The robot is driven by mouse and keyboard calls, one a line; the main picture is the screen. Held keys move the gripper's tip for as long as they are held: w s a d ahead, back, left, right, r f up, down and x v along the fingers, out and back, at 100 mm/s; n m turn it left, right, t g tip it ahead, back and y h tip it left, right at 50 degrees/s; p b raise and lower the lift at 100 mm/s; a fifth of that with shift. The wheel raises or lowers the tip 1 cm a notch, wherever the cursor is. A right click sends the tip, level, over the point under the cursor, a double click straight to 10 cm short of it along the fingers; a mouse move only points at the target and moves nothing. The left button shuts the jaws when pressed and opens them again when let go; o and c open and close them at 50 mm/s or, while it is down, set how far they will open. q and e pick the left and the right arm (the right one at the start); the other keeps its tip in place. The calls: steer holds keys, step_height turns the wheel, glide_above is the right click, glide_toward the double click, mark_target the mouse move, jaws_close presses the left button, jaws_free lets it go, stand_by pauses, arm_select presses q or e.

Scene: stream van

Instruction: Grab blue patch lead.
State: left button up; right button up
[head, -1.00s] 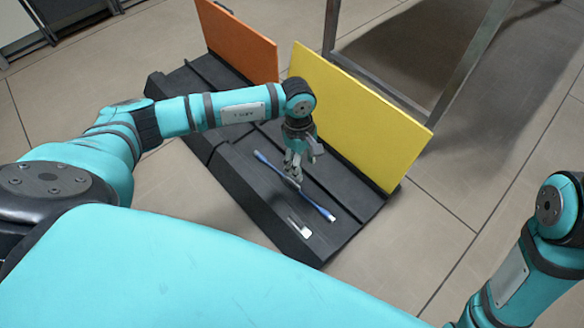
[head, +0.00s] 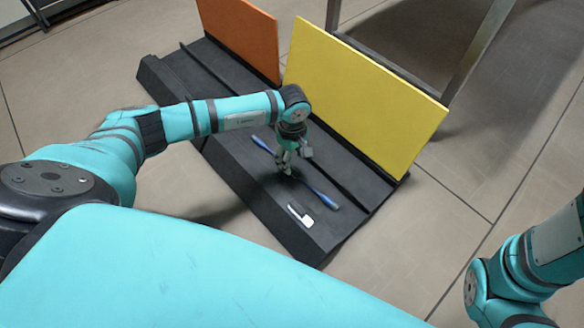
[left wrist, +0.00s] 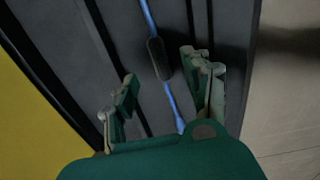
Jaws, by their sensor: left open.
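The blue patch lead (head: 321,196) lies on the black tray in the head view, a thin blue strand with a dark middle part. My left gripper (head: 285,170) points down at the lead's middle and hides part of it. In the left wrist view the lead (left wrist: 172,104) runs between the two spread fingers of the left gripper (left wrist: 162,92), with its black middle part (left wrist: 158,58) nearer the right finger. The left gripper is open and holds nothing. My right gripper is out of view; only part of the right arm shows at the lower right.
The black tray (head: 240,175) has raised ribs and stands on the tiled floor. A yellow panel (head: 365,95) and an orange panel (head: 240,38) stand upright along its back. A small white-and-dark item (head: 300,215) lies near the tray's front end. A metal frame leg (head: 478,50) stands behind.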

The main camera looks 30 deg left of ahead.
mark_target(292, 168)
arm_select(q)
step_height(292, 168, down, 5)
steer(key=b, duration=0.5)
steer(key=shift+f, duration=0.1)
jaws_close()
